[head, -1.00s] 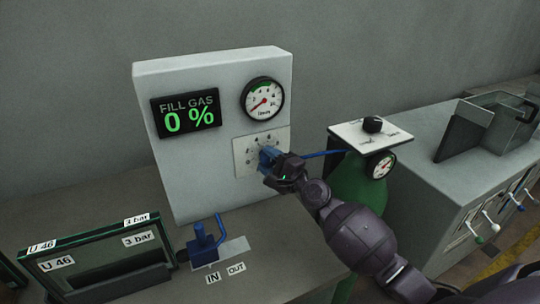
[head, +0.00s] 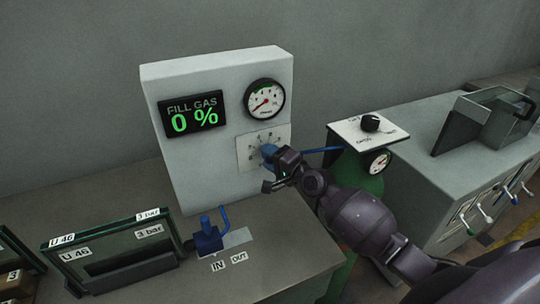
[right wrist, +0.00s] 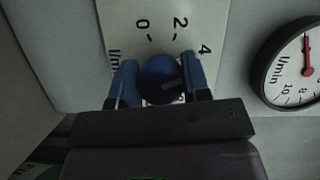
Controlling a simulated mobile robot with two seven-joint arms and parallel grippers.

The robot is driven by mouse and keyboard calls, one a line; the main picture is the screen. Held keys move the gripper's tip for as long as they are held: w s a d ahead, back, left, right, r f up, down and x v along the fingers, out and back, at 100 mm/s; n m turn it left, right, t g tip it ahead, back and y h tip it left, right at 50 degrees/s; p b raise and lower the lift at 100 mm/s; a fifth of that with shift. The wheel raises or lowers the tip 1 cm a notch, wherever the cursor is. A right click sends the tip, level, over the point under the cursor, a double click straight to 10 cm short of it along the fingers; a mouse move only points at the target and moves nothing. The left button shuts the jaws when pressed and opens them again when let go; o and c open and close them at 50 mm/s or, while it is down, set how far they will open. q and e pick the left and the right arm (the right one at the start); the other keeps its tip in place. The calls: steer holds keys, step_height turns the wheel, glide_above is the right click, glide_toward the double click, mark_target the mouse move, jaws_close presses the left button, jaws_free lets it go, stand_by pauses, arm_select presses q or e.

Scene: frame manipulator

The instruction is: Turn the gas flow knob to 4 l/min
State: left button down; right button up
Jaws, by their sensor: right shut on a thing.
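The gas flow knob is blue (right wrist: 160,82) and sits on a white scale plate (head: 249,152) on the grey cabinet. In the right wrist view it is between my right gripper's two blue fingers (right wrist: 161,80), which are shut on it. The numbers 0, 2 and 4 show on the plate around it. A short grey mark on the knob's face lies nearly level; which number it points at is unclear. The round flow gauge (head: 264,98) above has a red needle pointing to the lower left. My right gripper (head: 268,160) partly hides the knob in the head view. My left gripper is not in view.
A fill gas display (head: 192,110) reads 0 %. A blue valve (head: 208,238) stands on the bench below. A framed panel (head: 110,250) is at the left. A green gas cylinder (head: 352,178) with a black-knobbed panel stands right, close to my arm.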

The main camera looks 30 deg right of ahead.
steer(key=o, duration=0.9)
steer(key=shift+o, duration=0.2)
steer(key=shift+s, duration=0.1)
steer(key=v, duration=1)
steer(key=shift+s+b, duration=0.35)
steer(key=shift+b, duration=0.1)
steer(key=shift+d+f, duration=0.1)
steer(key=shift+d, duration=0.05)
